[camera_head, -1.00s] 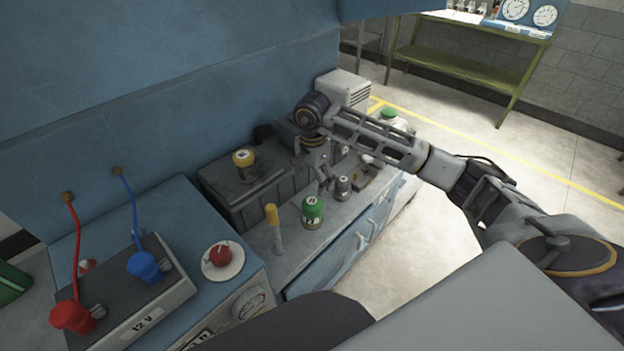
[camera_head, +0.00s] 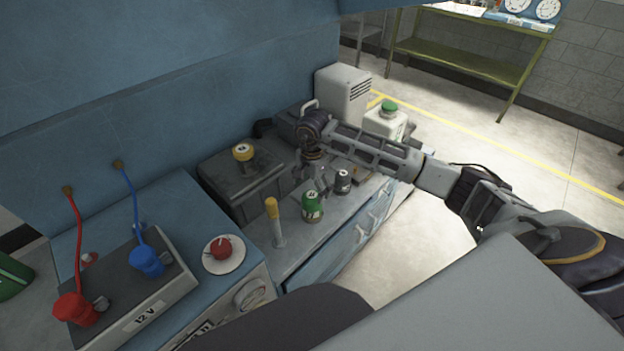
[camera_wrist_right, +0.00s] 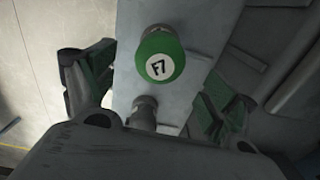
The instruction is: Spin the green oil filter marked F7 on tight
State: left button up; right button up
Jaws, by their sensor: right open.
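The green oil filter (camera_head: 312,208) stands upright near the front edge of the grey bench top. In the right wrist view its round green top (camera_wrist_right: 175,72) shows a white disc marked F7. My right gripper (camera_head: 322,180) points down just behind the filter and is open and empty. In the right wrist view the spread fingers (camera_wrist_right: 153,95) are at either side, with the filter beyond them, untouched. A grey cylindrical piece (camera_wrist_right: 144,112) lies between the fingers, below the filter in that view. My left gripper is not in view.
A small grey canister (camera_head: 342,181) stands right of the filter, and a yellow-topped rod (camera_head: 273,215) stands left of it. A dark battery-like box (camera_head: 237,190) with a yellow cap is behind. A white jug (camera_head: 384,125) with a green cap stands at the far end.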

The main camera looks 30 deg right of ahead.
aim_at(312, 194)
notch_tip(312, 194, down, 6)
jog(key=shift+f, duration=0.7)
jog(key=c, duration=1.3)
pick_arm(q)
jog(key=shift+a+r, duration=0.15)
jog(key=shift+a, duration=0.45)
pick_arm(e)
jog(key=shift+m, duration=0.4)
